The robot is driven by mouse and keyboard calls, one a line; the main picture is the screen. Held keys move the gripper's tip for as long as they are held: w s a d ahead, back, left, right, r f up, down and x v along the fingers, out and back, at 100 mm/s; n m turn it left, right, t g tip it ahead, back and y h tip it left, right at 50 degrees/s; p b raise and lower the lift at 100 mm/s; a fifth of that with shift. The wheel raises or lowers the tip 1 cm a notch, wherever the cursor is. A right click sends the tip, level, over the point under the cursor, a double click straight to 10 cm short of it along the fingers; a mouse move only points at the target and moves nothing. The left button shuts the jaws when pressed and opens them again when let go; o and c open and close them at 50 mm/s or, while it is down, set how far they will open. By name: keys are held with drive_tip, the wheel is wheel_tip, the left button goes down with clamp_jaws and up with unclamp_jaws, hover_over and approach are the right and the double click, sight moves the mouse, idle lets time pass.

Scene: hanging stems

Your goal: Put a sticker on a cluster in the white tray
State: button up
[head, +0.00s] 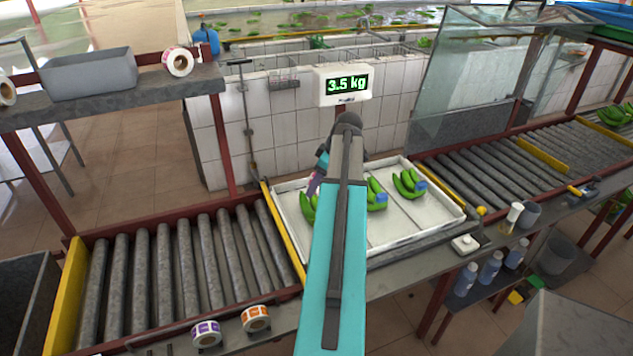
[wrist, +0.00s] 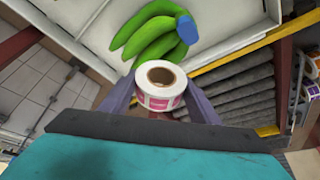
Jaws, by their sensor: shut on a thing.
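The white tray (head: 413,227) lies on the line under the scale and holds green banana clusters in its compartments. The left cluster (head: 308,208) is partly hidden by my arm. The middle cluster (head: 375,188) and the right cluster (head: 404,184) each show a blue end. My gripper (head: 313,184) is over the left part of the tray, mostly hidden by my arm. In the wrist view, my gripper (wrist: 160,103) is shut on a white sticker roll with pink labels (wrist: 160,84). A cluster with a blue end (wrist: 146,36) lies just beyond the roll; contact cannot be told.
Roller conveyors (head: 160,275) lie left and right (head: 490,158) of the tray. Purple (head: 206,334) and orange (head: 255,319) label rolls stand at the front edge. A pink label roll (head: 178,62) and a grey bin (head: 90,74) are on the left shelf. The scale display (head: 346,86) reads 3.5 kg.

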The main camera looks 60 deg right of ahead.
drive_tip(key=shift+f+b, duration=0.9)
drive_tip(key=shift+f, duration=1.2)
drive_tip(key=shift+f, duration=0.2)
idle(0.5)
drive_tip(key=shift+r+p, duration=2.1)
drive_tip(key=shift+r, duration=2.45)
